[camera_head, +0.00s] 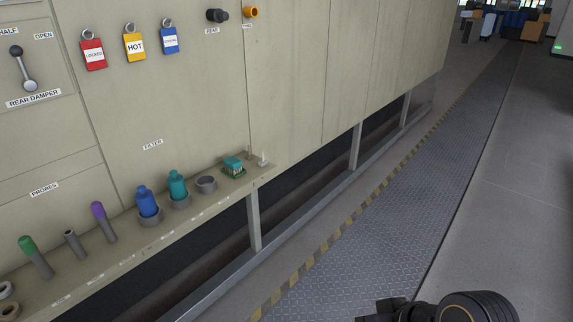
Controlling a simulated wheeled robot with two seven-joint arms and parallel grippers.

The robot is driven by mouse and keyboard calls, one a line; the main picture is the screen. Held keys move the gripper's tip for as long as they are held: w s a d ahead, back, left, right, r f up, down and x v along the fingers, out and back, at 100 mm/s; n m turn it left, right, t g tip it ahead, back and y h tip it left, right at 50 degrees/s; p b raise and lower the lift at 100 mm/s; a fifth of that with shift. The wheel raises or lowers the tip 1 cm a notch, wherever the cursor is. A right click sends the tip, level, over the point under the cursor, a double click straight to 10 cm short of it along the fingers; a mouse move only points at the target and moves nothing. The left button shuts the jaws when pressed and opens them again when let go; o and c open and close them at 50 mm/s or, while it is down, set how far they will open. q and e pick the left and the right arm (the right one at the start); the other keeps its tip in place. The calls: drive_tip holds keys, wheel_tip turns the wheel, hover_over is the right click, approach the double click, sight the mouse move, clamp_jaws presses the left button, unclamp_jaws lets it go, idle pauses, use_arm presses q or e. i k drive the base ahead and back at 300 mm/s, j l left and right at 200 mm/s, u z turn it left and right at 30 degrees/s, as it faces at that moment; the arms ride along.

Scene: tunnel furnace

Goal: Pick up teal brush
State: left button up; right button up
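The teal brush (233,164) is most likely the small teal block with a darker green, bristle-like underside. It sits near the right end of the narrow shelf (105,264) along the beige panel. Nothing is touching it. Part of my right arm, apparently with its dark gripper (384,311), shows at the bottom edge, well to the right of and below the shelf. Its fingers are cut off by the frame, so I cannot tell whether it is open. My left gripper is not in view.
Left of the brush stand a grey ring (206,184), a teal bottle (177,184), a blue bottle (147,201) and several probes. A small pale fitting (263,160) stands just right. Tags (93,52) hang above. The walkway (400,220) is clear.

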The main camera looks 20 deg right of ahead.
sight(233, 166)
drive_tip(key=z, duration=0.15)
drive_tip(key=u, duration=1.4)
drive_tip(key=z, duration=1.4)
drive_tip(key=i+l+u, duration=0.1)
drive_tip(key=i+u, duration=0.25)
drive_tip(key=i, duration=0.15)
drive_tip(key=i+l+u, duration=0.75)
drive_tip(key=i, duration=0.2)
